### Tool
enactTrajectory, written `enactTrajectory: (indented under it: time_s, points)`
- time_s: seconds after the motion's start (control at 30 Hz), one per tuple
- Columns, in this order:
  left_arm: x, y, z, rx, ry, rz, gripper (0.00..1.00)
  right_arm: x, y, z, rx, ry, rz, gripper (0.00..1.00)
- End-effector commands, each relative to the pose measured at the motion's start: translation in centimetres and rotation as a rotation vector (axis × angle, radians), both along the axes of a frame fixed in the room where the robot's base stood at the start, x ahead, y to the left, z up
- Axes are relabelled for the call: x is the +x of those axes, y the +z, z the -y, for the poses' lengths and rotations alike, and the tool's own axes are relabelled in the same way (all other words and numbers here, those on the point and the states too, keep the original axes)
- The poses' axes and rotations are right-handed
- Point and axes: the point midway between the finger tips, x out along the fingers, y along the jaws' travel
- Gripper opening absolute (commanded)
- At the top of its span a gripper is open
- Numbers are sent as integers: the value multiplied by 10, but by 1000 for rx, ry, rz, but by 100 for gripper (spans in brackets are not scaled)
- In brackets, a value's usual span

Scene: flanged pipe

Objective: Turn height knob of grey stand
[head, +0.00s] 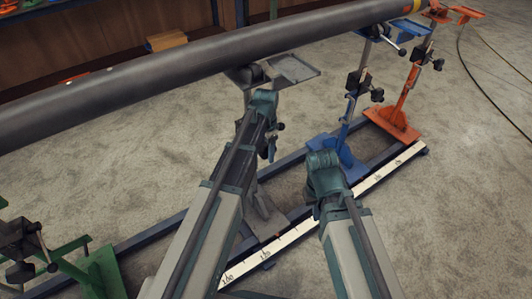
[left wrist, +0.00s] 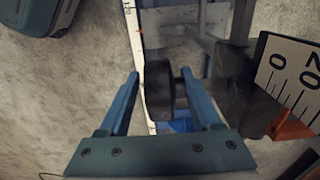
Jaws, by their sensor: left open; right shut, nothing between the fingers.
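The grey stand carries a flat grey head (head: 293,68) under the pipe; its base (head: 268,222) sits on the rail, partly hidden behind my left arm. A black round knob (left wrist: 159,90) shows in the left wrist view. My left gripper (left wrist: 163,82) is open, with one blue finger on each side of this knob; I cannot tell whether they touch it. In the head view my left arm hides most of the grey stand's post. My right gripper (head: 323,180) is right of the grey stand, shut and empty, its fingers mostly hidden.
A long dark pipe (head: 170,77) crosses above the stands. A blue stand (head: 338,148) and an orange stand (head: 397,120) stand to the right, a green stand (head: 103,270) at the left. A white scale strip (head: 367,183) runs along the rail. Concrete floor surrounds them.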

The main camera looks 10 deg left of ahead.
Motion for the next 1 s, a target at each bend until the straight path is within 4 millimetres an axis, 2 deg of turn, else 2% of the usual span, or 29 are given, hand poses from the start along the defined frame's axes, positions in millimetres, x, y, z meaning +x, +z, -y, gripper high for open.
enactTrajectory:
  time_s: [0.03,0.3,0.4,0.77,1.0]
  points:
    - [0,0,0,0,0,0,63,0,0,0,0,0,0,0]
    - [0,0,0,0,0,0,15,0,0,0,0,0,0,0]
    - [0,0,0,0,0,0,0,0,0,0,0,0,0,0]
    - [-1,-1,0,-25,1,25,0,0,-1,0,0,0,0,0]
    - [-4,-4,-1,-127,3,128,0,0,-8,0,-1,0,0,0]
